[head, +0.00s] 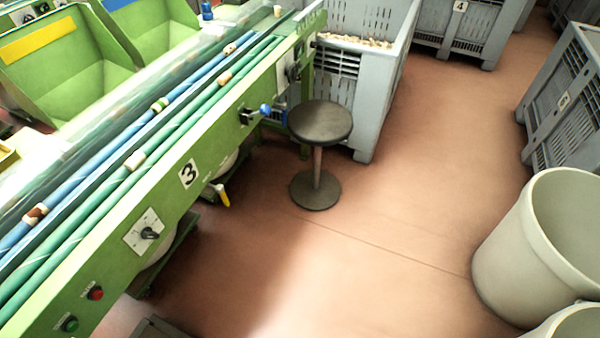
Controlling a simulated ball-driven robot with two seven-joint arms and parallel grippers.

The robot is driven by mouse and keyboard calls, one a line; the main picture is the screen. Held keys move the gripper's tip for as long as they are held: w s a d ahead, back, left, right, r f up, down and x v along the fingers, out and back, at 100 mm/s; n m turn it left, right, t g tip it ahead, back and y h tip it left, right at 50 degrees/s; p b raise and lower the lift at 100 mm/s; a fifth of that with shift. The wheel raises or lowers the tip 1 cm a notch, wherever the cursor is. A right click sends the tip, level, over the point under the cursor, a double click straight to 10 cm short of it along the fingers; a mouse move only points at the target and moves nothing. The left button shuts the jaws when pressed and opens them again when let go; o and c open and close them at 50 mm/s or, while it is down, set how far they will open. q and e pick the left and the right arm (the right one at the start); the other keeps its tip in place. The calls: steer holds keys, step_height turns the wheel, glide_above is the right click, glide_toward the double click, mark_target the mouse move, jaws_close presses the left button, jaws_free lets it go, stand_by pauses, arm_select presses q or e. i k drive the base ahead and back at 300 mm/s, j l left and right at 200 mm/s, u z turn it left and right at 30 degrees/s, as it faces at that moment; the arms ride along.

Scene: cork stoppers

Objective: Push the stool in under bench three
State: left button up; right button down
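The stool (320,122) has a round dark seat on a thin post and a round dark base (315,190). It stands upright on the floor beside the far part of bench three (172,190), just right of it and clear of the space below. Bench three is a green machine bench marked 3, with blue and green rollers carrying several corks. A blue-handled knob (265,109) sticks out from its side near the stool seat. Neither of my grippers is in view.
A grey crate (362,95) holding corks stands right behind the stool. The reddish floor (370,240) between is clear.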

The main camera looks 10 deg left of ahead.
mark_target(319, 122)
steer(key=i+u, duration=0.15)
steer(key=u, duration=0.35)
steer(key=l+u, duration=0.15)
steer(key=u, duration=0.3)
steer(key=i+l+u, duration=0.15)
steer(key=u, duration=0.35)
steer(key=i+l+u, duration=0.3)
steer(key=l, duration=0.45)
steer(key=l+u, duration=0.35)
steer(key=l, duration=0.4)
steer(key=l+u, duration=0.3)
steer(key=l, duration=1.15)
steer(key=i+l, duration=0.1)
steer(key=l, duration=0.5)
